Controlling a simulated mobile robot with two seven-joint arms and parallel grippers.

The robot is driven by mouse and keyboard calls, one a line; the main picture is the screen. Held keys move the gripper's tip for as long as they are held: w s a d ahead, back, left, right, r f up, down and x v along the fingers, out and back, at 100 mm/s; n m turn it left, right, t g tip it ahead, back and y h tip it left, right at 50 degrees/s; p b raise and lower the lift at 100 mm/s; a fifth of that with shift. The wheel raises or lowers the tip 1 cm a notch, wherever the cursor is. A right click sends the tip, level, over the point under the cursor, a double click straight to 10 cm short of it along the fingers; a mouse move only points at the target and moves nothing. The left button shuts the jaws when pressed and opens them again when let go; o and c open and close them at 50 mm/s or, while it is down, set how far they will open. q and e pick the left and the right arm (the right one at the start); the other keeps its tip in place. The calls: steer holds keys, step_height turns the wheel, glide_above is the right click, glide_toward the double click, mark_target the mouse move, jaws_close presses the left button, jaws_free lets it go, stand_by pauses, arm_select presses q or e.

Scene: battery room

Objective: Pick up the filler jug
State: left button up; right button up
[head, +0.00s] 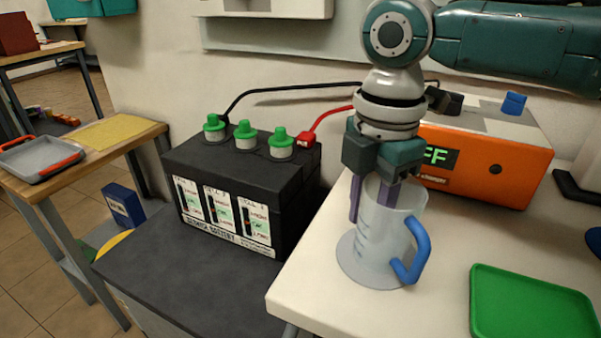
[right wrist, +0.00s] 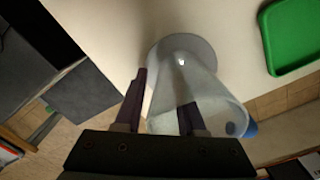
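The filler jug (head: 378,245) is a translucent, pale grey-blue vessel with a blue handle (head: 416,252) on its right side. It stands upright near the left edge of the white table, with a wide pale disc around its foot. My right gripper (head: 370,208) points down over its rim, purple fingers apart. One finger is outside the left wall and the other is inside the mouth, so they straddle the wall. The right wrist view shows the jug (right wrist: 207,88) with the open fingers (right wrist: 164,90) either side of its wall. My left gripper is in neither view.
A black battery (head: 235,185) with green caps and black and red cables stands left of the table (head: 440,285). An orange charger (head: 485,165) sits behind the jug. A green tray (head: 530,305) lies to the right, with bare tabletop between it and the jug.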

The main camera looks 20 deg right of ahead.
jaws_close()
stand_by(1.3)
